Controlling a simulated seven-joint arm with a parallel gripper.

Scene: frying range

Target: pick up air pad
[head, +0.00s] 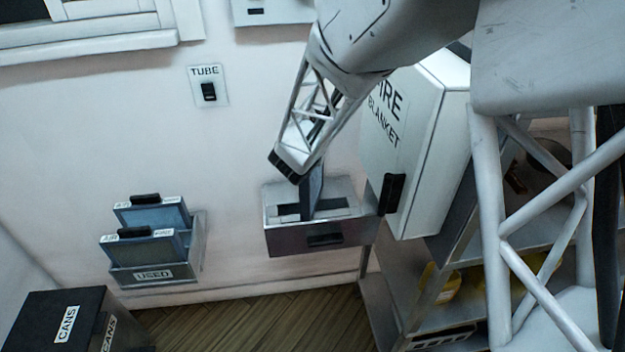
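My gripper (288,167) is over the metal wall tray (283,240) in the middle of the head view, pointing down and left. A thin dark-blue panel (313,194), seen nearly edge-on, stands in the tray's opening right below my gripper. Its top is hidden behind the gripper, and I cannot read a label on it. The fingers are not clear enough to tell whether they are closed on it. Two blue framed pads with black handles, a front one (147,252) and a rear one (155,217), stand in a holder marked USED (190,262). Their small labels are hard to read.
A white FIRE BLANKET box (428,150) juts from the wall just right of my gripper. A metal shelf (385,305) stands below it. A black CANS box (40,318) is at bottom left. A TUBE plate (207,84) is on the wall. The wall between holder and tray is clear.

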